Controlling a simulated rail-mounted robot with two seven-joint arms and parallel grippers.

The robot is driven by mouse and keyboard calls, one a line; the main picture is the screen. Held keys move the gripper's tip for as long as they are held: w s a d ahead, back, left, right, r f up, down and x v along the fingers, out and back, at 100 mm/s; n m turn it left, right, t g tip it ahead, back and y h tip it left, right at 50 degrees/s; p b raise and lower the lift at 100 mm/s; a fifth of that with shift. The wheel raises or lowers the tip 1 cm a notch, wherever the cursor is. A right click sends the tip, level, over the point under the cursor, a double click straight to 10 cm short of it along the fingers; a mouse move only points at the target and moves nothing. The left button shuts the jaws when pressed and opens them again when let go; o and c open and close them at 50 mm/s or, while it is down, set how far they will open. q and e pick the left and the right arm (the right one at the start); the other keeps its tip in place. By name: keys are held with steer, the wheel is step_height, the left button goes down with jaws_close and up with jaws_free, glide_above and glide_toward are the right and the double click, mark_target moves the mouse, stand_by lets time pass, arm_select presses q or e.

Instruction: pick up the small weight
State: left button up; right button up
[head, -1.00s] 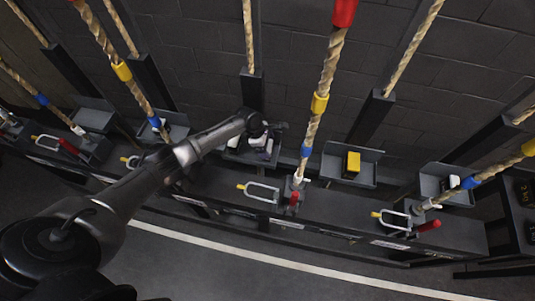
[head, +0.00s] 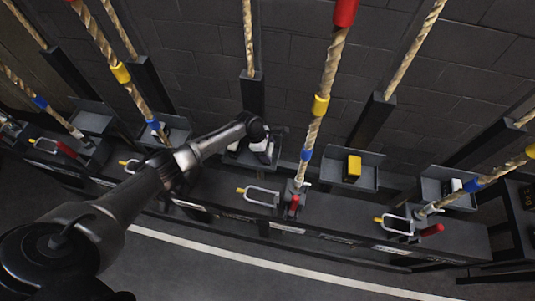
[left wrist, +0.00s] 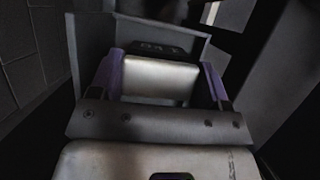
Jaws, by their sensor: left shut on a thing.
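The small weight, a pale silver block with a black top, lies between the purple fingers of my left gripper (left wrist: 160,80) in the left wrist view; its front face (left wrist: 160,76) shows. My left gripper is shut on it, one finger against each side. In the head view my left gripper (head: 262,149) is at a grey tray (head: 282,136) behind the bench, below a rope post. My wrist partly hides the tray and the weight there. I cannot tell whether the weight is clear of the tray. My right gripper is not in view.
A yellow weight (head: 354,166) sits in the tray to the right. Another tray (head: 431,185) stands further right. Ropes with coloured bands, such as the middle one (head: 314,130), slant down to the bench. A U-shaped metal handle (head: 262,195) lies in front of my gripper.

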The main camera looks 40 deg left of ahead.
arm_select(q)
steer(key=shift+c, duration=2.1)
steer(key=shift+r, duration=0.15)
